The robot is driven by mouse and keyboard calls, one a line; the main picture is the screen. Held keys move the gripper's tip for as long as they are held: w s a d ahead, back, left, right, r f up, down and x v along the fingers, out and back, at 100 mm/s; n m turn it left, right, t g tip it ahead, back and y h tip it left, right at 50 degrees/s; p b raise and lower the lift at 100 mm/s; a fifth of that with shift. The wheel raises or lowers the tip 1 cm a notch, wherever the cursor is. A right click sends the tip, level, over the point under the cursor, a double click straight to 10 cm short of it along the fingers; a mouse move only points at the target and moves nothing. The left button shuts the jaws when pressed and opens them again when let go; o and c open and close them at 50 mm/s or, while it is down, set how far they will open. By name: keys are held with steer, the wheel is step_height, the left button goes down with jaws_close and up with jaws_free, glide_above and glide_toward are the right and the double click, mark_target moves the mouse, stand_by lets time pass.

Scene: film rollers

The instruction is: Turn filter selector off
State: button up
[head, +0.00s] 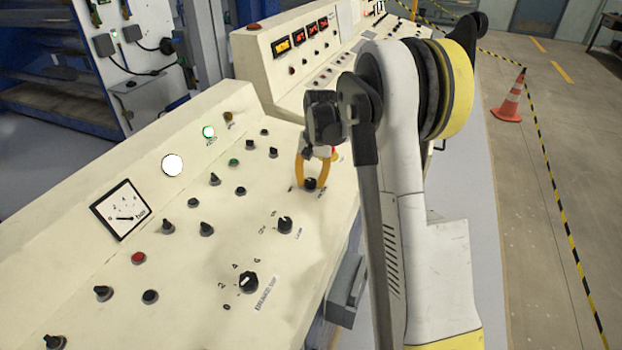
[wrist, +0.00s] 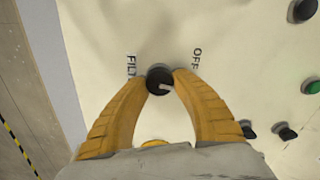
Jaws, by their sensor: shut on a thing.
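The filter selector (wrist: 159,81) is a round black knob with a light pointer mark, on the cream console panel. In the wrist view, lettering beginning "FILT" is printed to its left and "OFF" to its upper right. The pointer mark points to the right and slightly down in that view. My gripper (wrist: 160,78) has its two yellow fingers shut on the knob, one tip on each side. In the head view, my gripper (head: 310,182) reaches down to the same knob (head: 310,184) near the console's right edge.
Several other black knobs surround it, including the large numbered brake knob (head: 248,281) and a selector (head: 285,226) nearer the camera. A green button (wrist: 314,87) lies to the right in the wrist view. A grey box (head: 346,291) hangs off the console's side. An orange cone (head: 510,99) stands on the floor.

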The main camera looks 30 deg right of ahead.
mark_target(314, 181)
steer(key=n+p, duration=0.1)
steer(key=n, duration=0.3)
steer(key=shift+n, duration=0.3)
steer(key=shift+n+p, duration=0.4)
steer(key=shift+n, duration=1.1)
steer(key=shift+a+n, duration=0.1)
steer(key=shift+n, duration=0.2)
steer(key=o, duration=1.2)
steer(key=r, duration=0.8)
steer(key=s+r, duration=0.1)
steer(key=r, duration=0.3)
steer(key=shift+d, duration=0.4)
